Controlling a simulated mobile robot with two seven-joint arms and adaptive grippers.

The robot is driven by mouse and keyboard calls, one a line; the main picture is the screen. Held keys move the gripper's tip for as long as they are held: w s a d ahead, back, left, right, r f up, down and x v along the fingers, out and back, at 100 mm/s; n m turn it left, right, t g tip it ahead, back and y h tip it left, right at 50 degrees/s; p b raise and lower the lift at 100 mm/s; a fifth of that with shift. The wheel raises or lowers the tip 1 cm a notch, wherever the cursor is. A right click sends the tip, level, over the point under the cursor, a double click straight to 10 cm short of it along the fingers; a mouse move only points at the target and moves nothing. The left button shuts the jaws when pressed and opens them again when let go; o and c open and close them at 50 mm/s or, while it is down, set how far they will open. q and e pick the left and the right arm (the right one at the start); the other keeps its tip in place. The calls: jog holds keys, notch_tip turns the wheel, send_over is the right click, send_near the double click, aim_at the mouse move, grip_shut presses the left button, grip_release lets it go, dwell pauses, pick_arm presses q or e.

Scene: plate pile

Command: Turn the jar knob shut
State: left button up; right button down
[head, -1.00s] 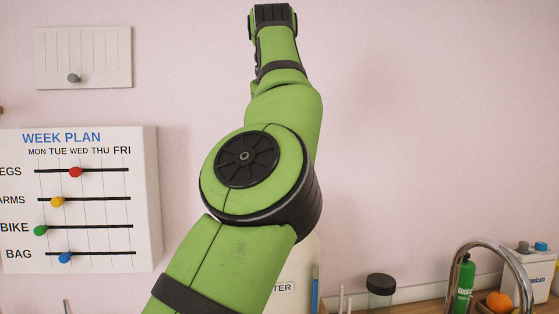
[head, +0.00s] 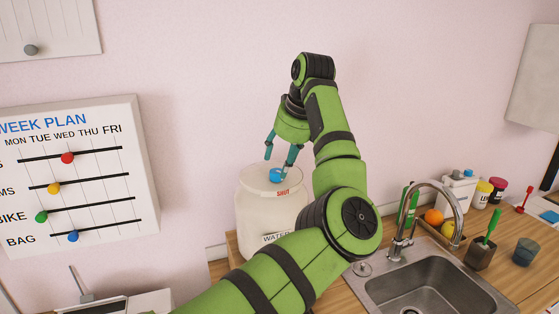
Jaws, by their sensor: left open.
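A cream jar (head: 258,212) with a "WATER" label stands on the wooden counter against the wall. A small blue knob (head: 275,177) sits on its lid, with a red "SHUT" mark in front of it. The knob's exact angle is too small to tell. My left gripper (head: 277,165) points down over the lid, with its two teal fingers apart. One fingertip is left of and above the knob, the other close at its right; whether it touches is unclear. My arm hides the jar's lower right. My right gripper is out of view.
A sink (head: 420,285) with a curved tap (head: 458,215) is to the right of my arm. Oranges, a green bottle, jars and a cup (head: 525,250) stand around it. A week plan board (head: 85,175) hangs on the left wall.

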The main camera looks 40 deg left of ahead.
aim_at(276, 171)
pick_arm(q)
jog(key=shift+p+x, duration=0.45)
jog(key=shift+x, duration=0.7)
jog(key=shift+s+a+f, duration=0.1)
jog(key=shift+a+f, duration=0.15)
jog(key=shift+s+f, duration=0.1)
jog(key=shift+f, duration=0.05)
jog(key=c, duration=0.8)
jog(key=shift+c, duration=1.4)
jog(key=shift+m+b, duration=0.4)
jog(key=shift+b, duration=0.3)
jog(key=m+t+b, duration=0.1)
jog(key=m+b, duration=0.1)
jog(key=b, duration=0.1)
jog(key=shift+s+m+b, duration=0.1)
jog(key=shift+m+b, duration=0.2)
jog(key=shift+a+r+m+t+h+b, duration=0.1)
jog(key=shift+r+m+t+h+b, duration=0.15)
jog(key=shift+m+t+h+b, duration=0.65)
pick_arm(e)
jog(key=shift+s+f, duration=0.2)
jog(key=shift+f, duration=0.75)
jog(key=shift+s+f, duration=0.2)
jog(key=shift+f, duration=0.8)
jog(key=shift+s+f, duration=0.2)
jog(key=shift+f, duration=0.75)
pick_arm(q)
jog(key=shift+m+g+y, duration=0.3)
jog(key=shift+y, duration=0.1)
